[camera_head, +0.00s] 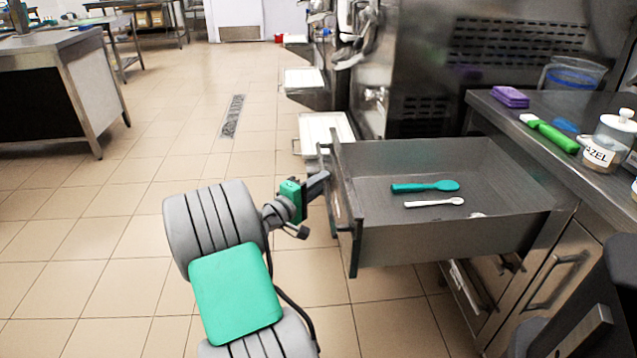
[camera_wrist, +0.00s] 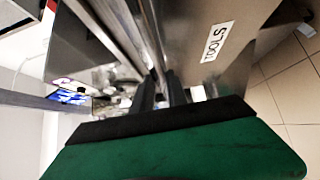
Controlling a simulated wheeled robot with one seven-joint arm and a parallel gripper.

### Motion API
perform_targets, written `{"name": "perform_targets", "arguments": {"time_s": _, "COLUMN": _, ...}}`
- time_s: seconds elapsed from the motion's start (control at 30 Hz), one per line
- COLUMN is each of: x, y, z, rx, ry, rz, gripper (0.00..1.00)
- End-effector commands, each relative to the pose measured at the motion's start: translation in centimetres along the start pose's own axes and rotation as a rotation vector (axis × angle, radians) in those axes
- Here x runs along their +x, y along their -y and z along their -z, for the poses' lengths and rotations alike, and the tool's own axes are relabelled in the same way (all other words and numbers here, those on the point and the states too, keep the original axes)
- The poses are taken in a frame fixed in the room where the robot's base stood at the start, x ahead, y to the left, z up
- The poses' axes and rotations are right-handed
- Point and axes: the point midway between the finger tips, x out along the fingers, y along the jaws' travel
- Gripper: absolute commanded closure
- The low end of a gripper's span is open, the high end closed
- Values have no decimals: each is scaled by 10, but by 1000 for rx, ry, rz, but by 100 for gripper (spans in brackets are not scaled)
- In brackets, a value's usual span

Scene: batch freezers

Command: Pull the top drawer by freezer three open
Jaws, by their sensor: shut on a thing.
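The top drawer (camera_head: 450,240) is pulled well out of the steel counter on the right. It holds a teal spoon (camera_head: 425,187), a white spoon (camera_head: 433,203) and a small white thing partly hidden by the near wall. My gripper (camera_head: 326,180) is at the outer side of the drawer front, shut on the drawer's handle; the arm hides part of the contact. In the wrist view my gripper's two dark fingers (camera_wrist: 161,90) close around the handle bar, beside the steel front with a "TOOLS"-like label (camera_wrist: 218,41) seen upside down.
A lower drawer and cupboard with handle (camera_head: 556,279) sit below. On the counter are purple cloths (camera_head: 510,96), a green-handled tool (camera_head: 558,137) and a labelled jar (camera_head: 607,142). Freezers (camera_head: 450,60) stand behind. The tiled floor to the left is clear up to a steel table (camera_head: 55,85).

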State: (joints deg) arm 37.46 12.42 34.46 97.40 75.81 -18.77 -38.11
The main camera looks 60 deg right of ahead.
Motion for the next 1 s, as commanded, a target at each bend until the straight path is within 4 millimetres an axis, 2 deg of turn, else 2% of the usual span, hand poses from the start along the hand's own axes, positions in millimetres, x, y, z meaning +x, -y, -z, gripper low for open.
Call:
{"name": "perform_targets", "arguments": {"time_s": 0.13, "x": -1, "y": -1, "z": 2, "rx": 2, "ry": -5, "rz": -1, "gripper": 100}}
{"name": "perform_targets", "arguments": {"time_s": 0.17, "x": -1, "y": -1, "z": 2, "rx": 2, "ry": -5, "rz": -1, "gripper": 80}}
{"name": "perform_targets", "arguments": {"time_s": 0.4, "x": -2, "y": -1, "z": 3, "rx": 1, "ry": -7, "rz": -1, "gripper": 61}}
{"name": "perform_targets", "arguments": {"time_s": 0.63, "x": -3, "y": 0, "z": 3, "rx": 1, "ry": -7, "rz": -1, "gripper": 60}}
{"name": "perform_targets", "arguments": {"time_s": 0.73, "x": -9, "y": -1, "z": 3, "rx": 0, "ry": -8, "rz": -1, "gripper": 60}}
{"name": "perform_targets", "arguments": {"time_s": 1.0, "x": -62, "y": 2, "z": 4, "rx": 2, "ry": -12, "rz": -2, "gripper": 60}}
